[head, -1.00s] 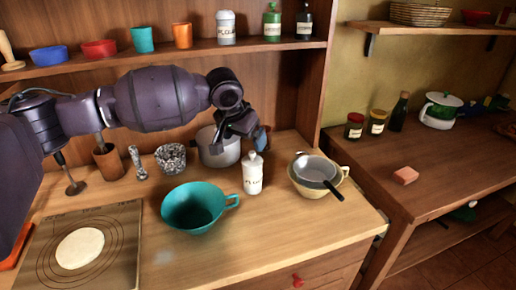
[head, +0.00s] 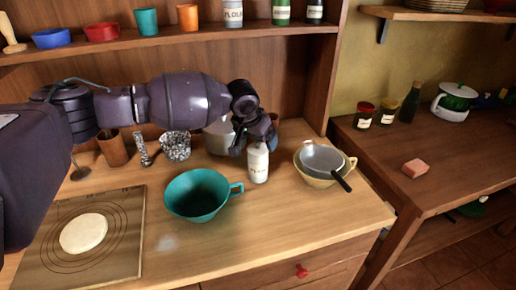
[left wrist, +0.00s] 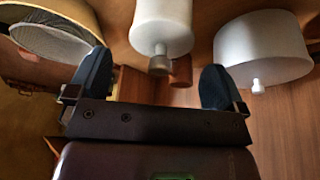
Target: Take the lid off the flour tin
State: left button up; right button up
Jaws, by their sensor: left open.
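The gripper partly hides the lid in the head view. My right gripper is not in view.
A teal bowl (head: 197,194) stands left of the tin, a sieve (head: 322,158) in a cream bowl (head: 318,181) right of it.

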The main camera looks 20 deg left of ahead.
pick_arm(q)
jog(key=shift+x, duration=0.85)
jog(key=c, duration=1)
jog(key=shift+o, duration=0.2)
jog(key=shift+r, duration=0.1)
